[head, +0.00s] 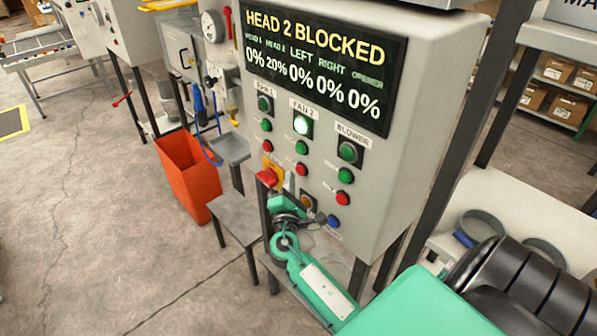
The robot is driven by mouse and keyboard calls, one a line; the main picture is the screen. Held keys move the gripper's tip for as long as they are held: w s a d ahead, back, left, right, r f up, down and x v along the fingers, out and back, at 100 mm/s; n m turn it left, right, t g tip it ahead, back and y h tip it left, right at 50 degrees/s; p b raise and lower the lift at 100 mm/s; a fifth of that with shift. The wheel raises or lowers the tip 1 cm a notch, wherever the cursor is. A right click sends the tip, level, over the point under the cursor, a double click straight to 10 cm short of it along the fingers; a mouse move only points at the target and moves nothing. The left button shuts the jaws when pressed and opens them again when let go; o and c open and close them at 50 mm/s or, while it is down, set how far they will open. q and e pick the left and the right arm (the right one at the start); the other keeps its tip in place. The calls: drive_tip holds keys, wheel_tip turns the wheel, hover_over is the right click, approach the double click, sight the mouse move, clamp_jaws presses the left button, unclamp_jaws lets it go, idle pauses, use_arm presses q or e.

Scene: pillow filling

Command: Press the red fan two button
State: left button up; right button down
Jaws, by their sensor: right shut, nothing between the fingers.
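The control panel (395,165) is a grey box with a display reading "HEAD 2 BLOCKED". Its middle column, labelled FAN 2, has a lit, bright green-white lamp (302,123) at the top. Below it sit a green button (301,147) and then the red fan two button (301,169). My right gripper (289,187) is shut and empty in front of the panel's lower part. It is below and slightly left of the red fan two button and appears apart from it. The fingertips are small and partly hard to make out. My left gripper is not in view.
Fan 1 buttons (266,125) are on the left and blower buttons (344,176) on the right. A red-handled switch (267,178) and a blue button (333,221) are near my gripper. An orange bin (188,175) stands left. A white table (520,210) is right.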

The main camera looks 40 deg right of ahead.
drive_tip(key=shift+d, duration=0.15)
drive_tip(key=shift+d, duration=0.3)
drive_tip(key=shift+d, duration=0.5)
idle(0.6)
drive_tip(key=shift+a+b, duration=0.15)
drive_tip(key=shift+b, duration=0.15)
drive_tip(key=shift+a, duration=0.8)
drive_tip(key=a, duration=0.1)
drive_tip(key=a+b, duration=0.1)
drive_tip(key=a, duration=0.3)
drive_tip(key=shift+s+b, duration=0.25)
drive_tip(key=shift+b, duration=0.05)
